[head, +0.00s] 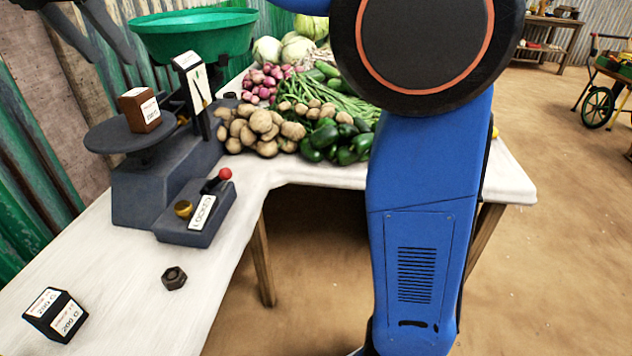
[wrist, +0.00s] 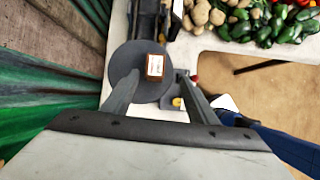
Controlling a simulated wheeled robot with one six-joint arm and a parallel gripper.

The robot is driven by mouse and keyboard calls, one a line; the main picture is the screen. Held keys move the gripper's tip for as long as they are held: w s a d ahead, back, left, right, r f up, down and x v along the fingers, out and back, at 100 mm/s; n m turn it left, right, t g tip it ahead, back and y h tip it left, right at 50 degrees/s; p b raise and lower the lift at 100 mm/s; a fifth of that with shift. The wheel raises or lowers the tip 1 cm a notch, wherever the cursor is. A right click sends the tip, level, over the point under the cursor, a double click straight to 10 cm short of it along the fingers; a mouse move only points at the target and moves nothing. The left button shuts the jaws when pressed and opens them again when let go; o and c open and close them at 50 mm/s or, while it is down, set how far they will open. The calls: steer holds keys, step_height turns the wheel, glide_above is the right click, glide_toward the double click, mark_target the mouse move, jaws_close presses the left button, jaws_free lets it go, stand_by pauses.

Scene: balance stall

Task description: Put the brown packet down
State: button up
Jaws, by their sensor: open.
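The brown packet (head: 140,110), a small block with a white label, stands upright on the round dark plate (head: 108,138) of the balance (head: 150,185). In the wrist view the packet (wrist: 155,66) shows on the plate (wrist: 120,65), between and beyond my fingertips. My gripper (head: 108,58) is open and empty, above the packet and apart from it in the head view. Both fingers of my gripper (wrist: 158,76) are spread wide in the wrist view. The green pan (head: 192,35) is on the balance's far side.
A dark box with a red-knobbed lever (head: 198,212) sits beside the balance. A hex nut (head: 174,278) and a black labelled weight (head: 56,314) lie on the white tabletop (head: 130,260). Potatoes (head: 262,125), onions (head: 265,82) and green vegetables (head: 335,138) are heaped behind. The near tabletop is mostly clear.

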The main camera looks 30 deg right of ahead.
steer(key=s+d+f+m+y, duration=0.1)
steer(key=s+d+f+m, duration=0.25)
steer(key=d, duration=0.35)
steer(key=s+d+f+m, duration=0.2)
steer(key=d+f+m, duration=0.25)
steer(key=d, duration=0.25)
steer(key=s+d+f+m+y, duration=0.1)
steer(key=s+d+f+m, duration=0.25)
steer(key=d, duration=0.45)
steer(key=s+d+f+m, duration=0.5)
steer(key=s+f+m, duration=0.3)
steer(key=f, duration=0.3)
steer(key=s+d+f+m+y, duration=0.1)
steer(key=s+d+f+m, duration=0.4)
steer(key=s+f+m, duration=0.3)
step_height(320, 180, down, 4)
steer(key=shift+s+f+y, duration=0.1)
steer(key=shift+s+y, duration=0.15)
steer(key=shift+y, duration=0.05)
